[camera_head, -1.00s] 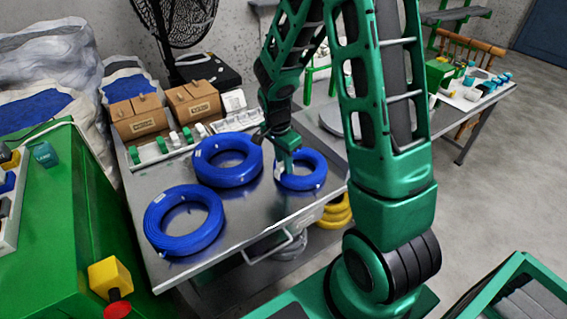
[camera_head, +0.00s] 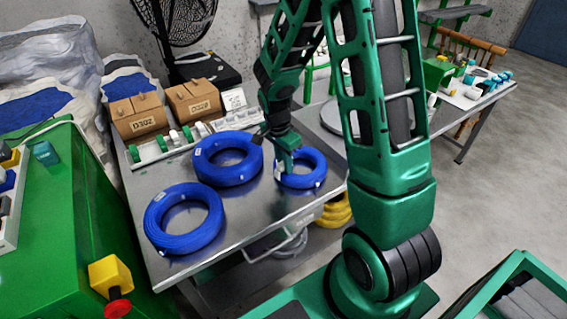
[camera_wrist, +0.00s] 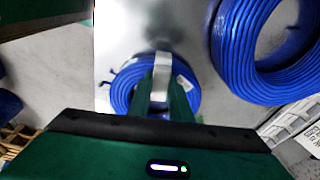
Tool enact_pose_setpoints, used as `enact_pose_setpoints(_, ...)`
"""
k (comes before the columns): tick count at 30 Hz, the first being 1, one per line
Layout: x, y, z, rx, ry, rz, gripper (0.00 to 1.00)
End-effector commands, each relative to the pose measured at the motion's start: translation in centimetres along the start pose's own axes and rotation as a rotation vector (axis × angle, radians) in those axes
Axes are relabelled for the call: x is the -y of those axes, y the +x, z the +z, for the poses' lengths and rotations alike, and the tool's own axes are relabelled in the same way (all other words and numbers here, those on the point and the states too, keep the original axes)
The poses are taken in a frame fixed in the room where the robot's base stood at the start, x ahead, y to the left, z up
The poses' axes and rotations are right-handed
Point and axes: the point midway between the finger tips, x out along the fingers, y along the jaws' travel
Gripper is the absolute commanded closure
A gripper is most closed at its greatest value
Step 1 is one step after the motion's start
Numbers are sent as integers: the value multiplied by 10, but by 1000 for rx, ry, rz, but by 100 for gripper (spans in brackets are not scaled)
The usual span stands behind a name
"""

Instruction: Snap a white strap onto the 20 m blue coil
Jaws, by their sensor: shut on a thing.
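Three blue cable coils lie flat on the steel table (camera_head: 255,205): one at front left (camera_head: 160,235), one in the middle (camera_head: 205,172) and the smallest at right (camera_head: 316,172). My gripper (camera_head: 288,165) points down at the left part of the smallest coil. In the wrist view, my gripper (camera_wrist: 165,97) is shut on a white strap (camera_wrist: 162,68), which lies across the ring of the small coil (camera_wrist: 123,90). The fingers hide part of the strap and coil, so I cannot tell if the strap is closed around it. The coil labels are unreadable.
A shallow tray (camera_head: 150,154) with white and green rolls and two cardboard boxes (camera_head: 138,116) stand along the table's back. Yellow coils (camera_head: 335,212) lie below the table. A green cabinet (camera_head: 70,215) stands at left. The table's front middle is clear.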

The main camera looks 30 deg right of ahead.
Motion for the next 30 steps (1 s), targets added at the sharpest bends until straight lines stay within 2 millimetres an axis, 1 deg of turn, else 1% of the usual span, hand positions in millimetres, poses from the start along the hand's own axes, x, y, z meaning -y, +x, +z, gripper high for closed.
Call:
enact_pose_setpoints(3,0,0,0,0,0,0,100)
enact_pose_setpoints(4,0,0,0,0,0,0,76)
enact_pose_setpoints(10,0,0,0,0,0,0,76)
enact_pose_setpoints(11,0,0,0,0,0,0,73)
enact_pose_setpoints(12,0,0,0,0,0,0,64)
enact_pose_setpoints(13,0,0,0,0,0,0,57)
enact_pose_setpoints(14,0,0,0,0,0,0,54)
enact_pose_setpoints(23,0,-1,0,0,0,0,54)
enact_pose_setpoints(30,0,-14,-2,-1,0,-2,54)
